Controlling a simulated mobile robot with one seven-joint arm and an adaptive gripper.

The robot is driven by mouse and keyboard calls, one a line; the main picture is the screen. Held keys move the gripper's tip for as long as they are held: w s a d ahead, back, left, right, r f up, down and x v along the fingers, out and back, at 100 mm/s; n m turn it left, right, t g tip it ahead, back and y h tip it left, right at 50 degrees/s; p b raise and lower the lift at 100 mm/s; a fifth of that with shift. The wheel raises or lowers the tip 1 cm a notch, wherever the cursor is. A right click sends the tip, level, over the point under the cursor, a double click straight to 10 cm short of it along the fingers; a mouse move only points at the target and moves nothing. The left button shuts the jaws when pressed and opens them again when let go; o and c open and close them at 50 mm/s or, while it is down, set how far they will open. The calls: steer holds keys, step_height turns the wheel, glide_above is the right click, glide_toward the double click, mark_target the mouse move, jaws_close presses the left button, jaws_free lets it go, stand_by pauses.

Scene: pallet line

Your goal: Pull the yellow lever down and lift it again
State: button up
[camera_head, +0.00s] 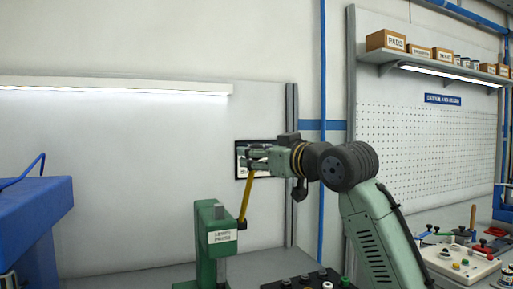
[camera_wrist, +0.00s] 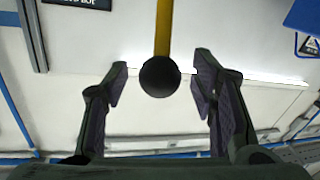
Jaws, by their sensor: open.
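The yellow lever (camera_head: 247,198) rises from the side of a green press (camera_head: 207,245) and stands nearly upright, tilted slightly right at its top. In the wrist view the yellow shaft (camera_wrist: 163,30) comes in from the top edge and ends in a round black knob (camera_wrist: 160,76). My gripper (camera_head: 252,158) is at the lever's top end in the head view. In the wrist view my gripper (camera_wrist: 160,80) is open, with one finger on each side of the knob and a visible gap to both. The knob is hidden by my gripper in the head view.
A blue machine (camera_head: 38,215) stands at the left. A bench at right holds a panel with red handles (camera_head: 477,249). A framed picture (camera_head: 241,165) hangs behind my gripper.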

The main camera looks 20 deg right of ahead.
steer(key=shift+x, duration=0.8)
steer(key=shift+c, duration=0.3)
jaws_close()
